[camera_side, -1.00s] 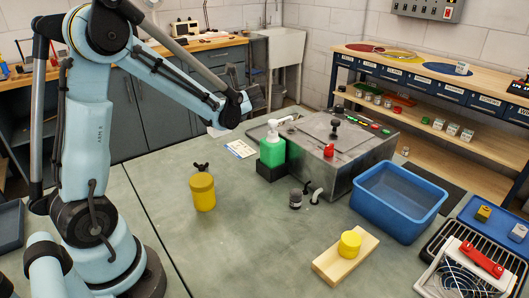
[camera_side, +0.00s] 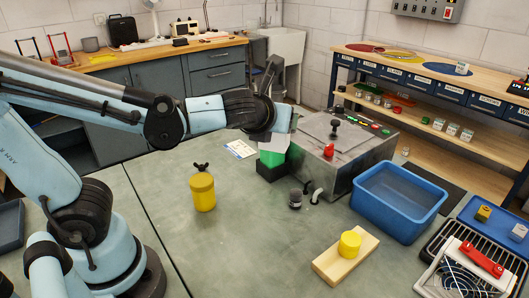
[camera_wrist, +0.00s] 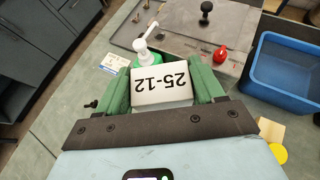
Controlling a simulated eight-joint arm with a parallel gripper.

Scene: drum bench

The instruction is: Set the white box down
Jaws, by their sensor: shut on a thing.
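The white box (camera_wrist: 161,84) is held between the two green fingers of my gripper (camera_wrist: 164,78) in the wrist view. Its face reads "25-12", upside down in the picture. In the side view the white box (camera_side: 282,143) is partly hidden by my gripper (camera_side: 280,125). It appears in front of the green pump bottle (camera_side: 272,156), well above the bench top. Whether it touches the bottle cannot be told.
A grey metal machine (camera_side: 345,150) with a red knob stands right of the bottle. A blue bin (camera_side: 400,215) is further right. A yellow canister (camera_side: 203,192) stands left. A yellow cylinder (camera_side: 349,243) sits on a wooden block (camera_side: 328,267). The bench centre (camera_side: 250,245) is clear.

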